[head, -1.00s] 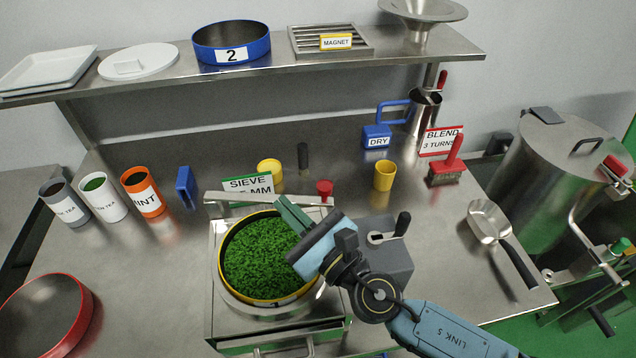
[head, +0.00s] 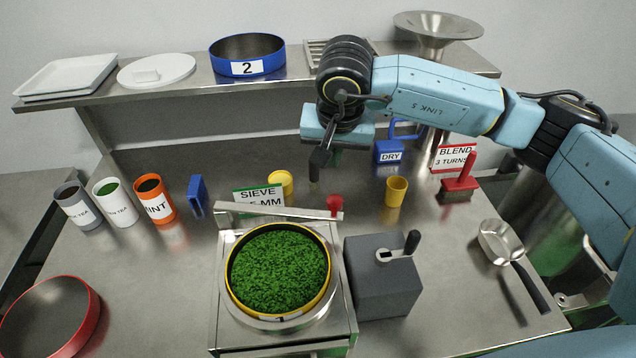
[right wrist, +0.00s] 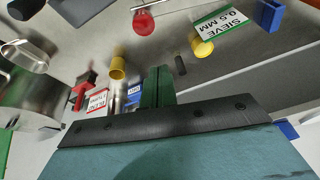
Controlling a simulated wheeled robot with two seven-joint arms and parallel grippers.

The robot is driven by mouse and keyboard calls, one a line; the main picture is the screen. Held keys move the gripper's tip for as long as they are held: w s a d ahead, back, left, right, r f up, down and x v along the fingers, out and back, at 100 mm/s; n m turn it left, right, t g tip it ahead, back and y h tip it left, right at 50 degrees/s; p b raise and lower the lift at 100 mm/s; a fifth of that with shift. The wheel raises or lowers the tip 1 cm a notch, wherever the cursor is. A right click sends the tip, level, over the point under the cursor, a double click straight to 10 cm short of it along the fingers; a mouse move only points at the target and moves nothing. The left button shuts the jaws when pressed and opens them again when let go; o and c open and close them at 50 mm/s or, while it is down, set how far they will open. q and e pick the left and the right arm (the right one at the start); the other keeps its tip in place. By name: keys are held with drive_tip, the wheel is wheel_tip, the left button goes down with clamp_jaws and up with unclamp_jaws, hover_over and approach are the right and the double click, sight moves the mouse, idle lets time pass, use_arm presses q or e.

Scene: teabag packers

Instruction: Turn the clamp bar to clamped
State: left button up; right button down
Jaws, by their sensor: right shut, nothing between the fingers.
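The clamp bar (head: 272,211) is a pale metal strip lying left to right along the back edge of the sieve stand (head: 229,318), behind the round sieve rather than across it. A red knob-like piece (head: 334,204) shows at its right end; it also shows in the right wrist view (right wrist: 144,22). The yellow-rimmed sieve (head: 233,285) is full of green leaf. My right gripper (head: 317,166) is raised behind and above the bar, shut and empty, apart from it. Its green fingers (right wrist: 158,87) are together in the right wrist view. My left gripper is out of view.
A grey box with a black-knobbed crank (head: 380,285) stands right of the sieve. The SIEVE sign (head: 259,197) and yellow cups (head: 281,183) (head: 396,190) stand behind. A steel shelf (head: 190,86) runs along the back. A metal scoop (head: 498,242) lies at right.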

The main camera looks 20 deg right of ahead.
wheel_tip(320, 180, down, 8)
drive_tip(key=d+h+p, duration=0.1)
drive_tip(key=p, duration=0.2)
idle(0.6)
